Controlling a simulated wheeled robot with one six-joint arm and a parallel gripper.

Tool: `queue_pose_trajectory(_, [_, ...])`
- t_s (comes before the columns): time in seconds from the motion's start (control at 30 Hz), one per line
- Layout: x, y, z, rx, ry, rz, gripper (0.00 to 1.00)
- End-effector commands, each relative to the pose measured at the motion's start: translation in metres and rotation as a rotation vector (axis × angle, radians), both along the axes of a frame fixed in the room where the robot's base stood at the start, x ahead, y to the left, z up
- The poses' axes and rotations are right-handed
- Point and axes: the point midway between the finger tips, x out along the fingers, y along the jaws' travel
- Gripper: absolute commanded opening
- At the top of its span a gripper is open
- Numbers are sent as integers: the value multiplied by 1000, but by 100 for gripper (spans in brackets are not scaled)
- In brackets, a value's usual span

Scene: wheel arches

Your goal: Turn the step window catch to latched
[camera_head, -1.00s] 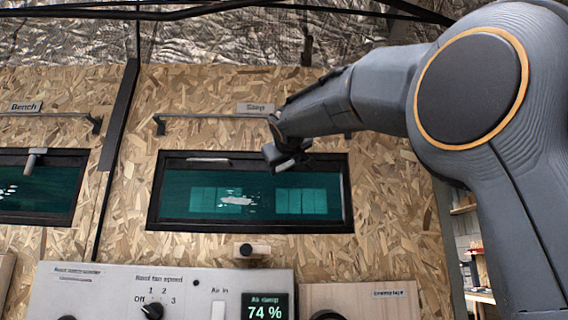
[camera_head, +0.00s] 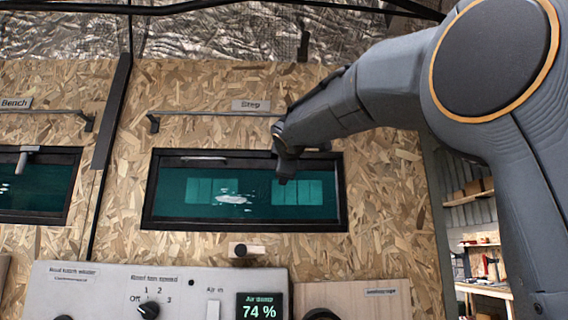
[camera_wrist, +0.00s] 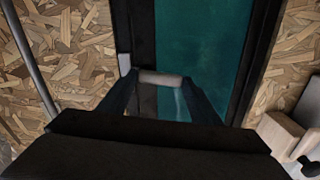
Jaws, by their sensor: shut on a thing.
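The step window (camera_head: 190,222) is a dark-framed teal pane under the Step label (camera_head: 251,105). My gripper (camera_head: 286,172) is at its upper right part and covers some of the frame in the head view. In the wrist view, my gripper (camera_wrist: 160,82) has its two fingers at the ends of a short pale grey bar, the catch handle (camera_wrist: 160,78), in front of the window frame. The handle runs across the wrist picture, from the frame side toward the pane. The head view does not show the catch clearly behind my gripper.
A thin rail (camera_head: 205,113) runs above the window. A small black-tipped knob (camera_head: 246,250) sits below it, over a grey control panel (camera_head: 95,285). The bench window (camera_head: 35,213) is at the left, with its own catch (camera_head: 24,158) pointing down.

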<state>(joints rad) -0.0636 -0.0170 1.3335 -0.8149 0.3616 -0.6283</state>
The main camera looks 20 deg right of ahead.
Motion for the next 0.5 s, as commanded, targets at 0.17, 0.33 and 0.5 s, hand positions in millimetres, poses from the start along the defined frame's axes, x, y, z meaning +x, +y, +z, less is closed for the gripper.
queue_pose_trajectory(0.17, [-1, -2, 2, -92, 16, 1, 35])
queue_pose_trajectory(0.33, [-1, -3, 1, -147, 27, 1, 35])
queue_pose_trajectory(0.5, [-1, -4, 0, -170, 32, 1, 35])
